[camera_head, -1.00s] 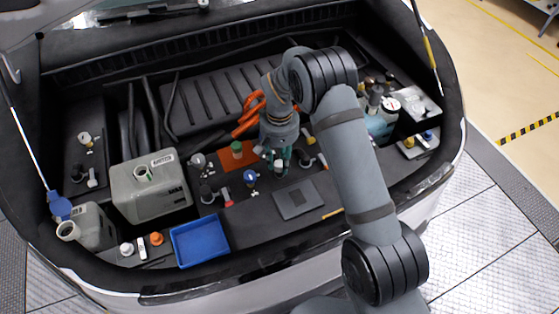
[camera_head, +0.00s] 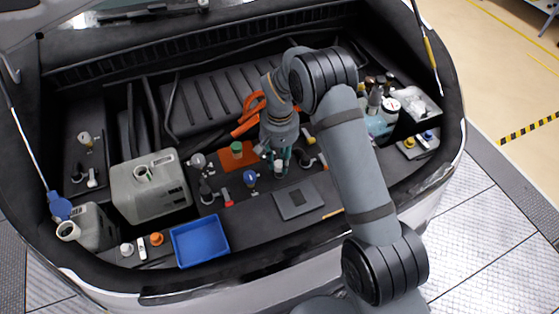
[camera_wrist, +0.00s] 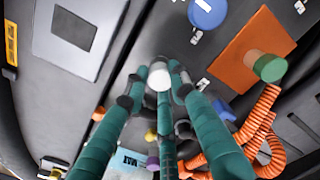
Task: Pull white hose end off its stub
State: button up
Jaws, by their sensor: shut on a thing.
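My gripper (camera_head: 279,166) is over the middle of the engine bay, right of the blue cap (camera_head: 249,177). In the wrist view its teal fingers (camera_wrist: 159,76) are closed together around a small white round piece (camera_wrist: 159,79), which looks like the white hose end. The white piece also shows low between the fingers in the head view (camera_head: 279,164). The fingers hide most of it. The stub is hidden, so I cannot tell whether the hose end still sits on it.
An orange plate with a green cap (camera_head: 237,149) lies left of my gripper, near orange corrugated hoses (camera_wrist: 257,125). A flat grey square cover (camera_head: 296,199) is in front. A blue tray (camera_head: 200,241) and grey tank (camera_head: 150,187) stand to the left.

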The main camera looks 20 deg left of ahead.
aim_at(280, 164)
jog(key=shift+r, duration=0.15)
jog(key=shift+r, duration=0.15)
jog(key=shift+r+p, duration=1.75)
jog(key=shift+r, duration=0.75)
